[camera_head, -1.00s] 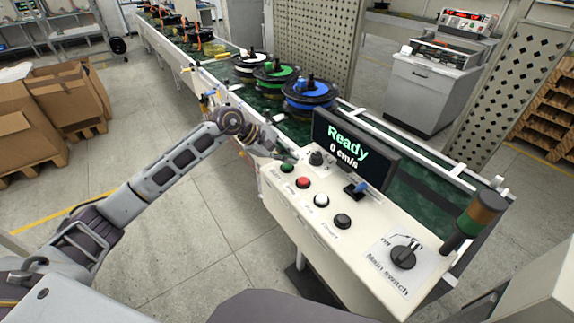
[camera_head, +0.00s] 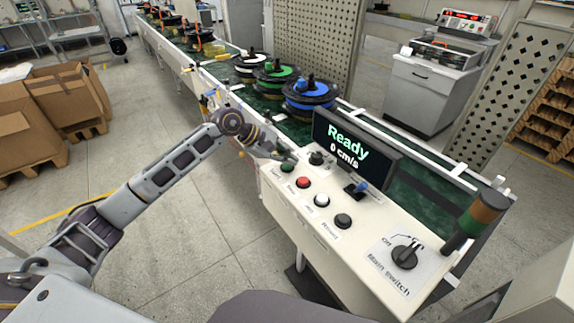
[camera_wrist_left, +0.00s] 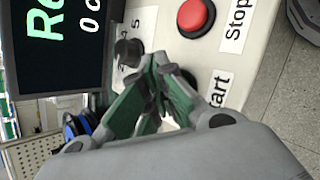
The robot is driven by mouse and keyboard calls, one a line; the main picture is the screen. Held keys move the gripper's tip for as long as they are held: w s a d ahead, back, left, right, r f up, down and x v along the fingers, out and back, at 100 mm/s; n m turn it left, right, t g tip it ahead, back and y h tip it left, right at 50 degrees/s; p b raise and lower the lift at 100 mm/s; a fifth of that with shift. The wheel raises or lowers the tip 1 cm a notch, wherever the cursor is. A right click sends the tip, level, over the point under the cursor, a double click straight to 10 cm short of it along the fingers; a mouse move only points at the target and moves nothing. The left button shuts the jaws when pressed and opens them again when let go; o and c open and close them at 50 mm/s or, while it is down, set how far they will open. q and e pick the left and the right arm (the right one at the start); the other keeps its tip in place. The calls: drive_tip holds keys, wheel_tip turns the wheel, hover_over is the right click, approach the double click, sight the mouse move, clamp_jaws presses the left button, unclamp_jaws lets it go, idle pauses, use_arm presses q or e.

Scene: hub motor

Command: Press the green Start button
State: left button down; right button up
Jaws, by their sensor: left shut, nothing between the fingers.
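The green Start button (camera_head: 287,167) is at the left end of a white control panel (camera_head: 330,250), beside the red Stop button (camera_head: 303,183). My left gripper (camera_head: 288,156) is shut and empty, with its fingertips close above or beside the green button. In the left wrist view the shut fingertips (camera_wrist_left: 150,88) cover most of the button, and the end of the "Start" label (camera_wrist_left: 218,95) and the red button (camera_wrist_left: 196,17) show beside them. I cannot tell whether the fingertips touch the button. My right gripper is not in view.
The screen (camera_head: 350,150) behind the buttons reads "Ready, 0 cm/s". A black knob (camera_head: 317,158) stands close to the gripper. White (camera_head: 321,200) and black (camera_head: 342,221) buttons, a main switch (camera_head: 403,255) and a signal lamp (camera_head: 478,217) are further right. A conveyor with hub motors runs behind.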

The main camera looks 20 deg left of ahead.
use_arm(q)
drive_tip(key=shift+f, duration=0.35)
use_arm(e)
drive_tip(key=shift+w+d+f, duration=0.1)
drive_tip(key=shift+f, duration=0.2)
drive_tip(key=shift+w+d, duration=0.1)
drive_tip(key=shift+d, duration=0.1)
use_arm(q)
drive_tip(key=shift+r, duration=1.05)
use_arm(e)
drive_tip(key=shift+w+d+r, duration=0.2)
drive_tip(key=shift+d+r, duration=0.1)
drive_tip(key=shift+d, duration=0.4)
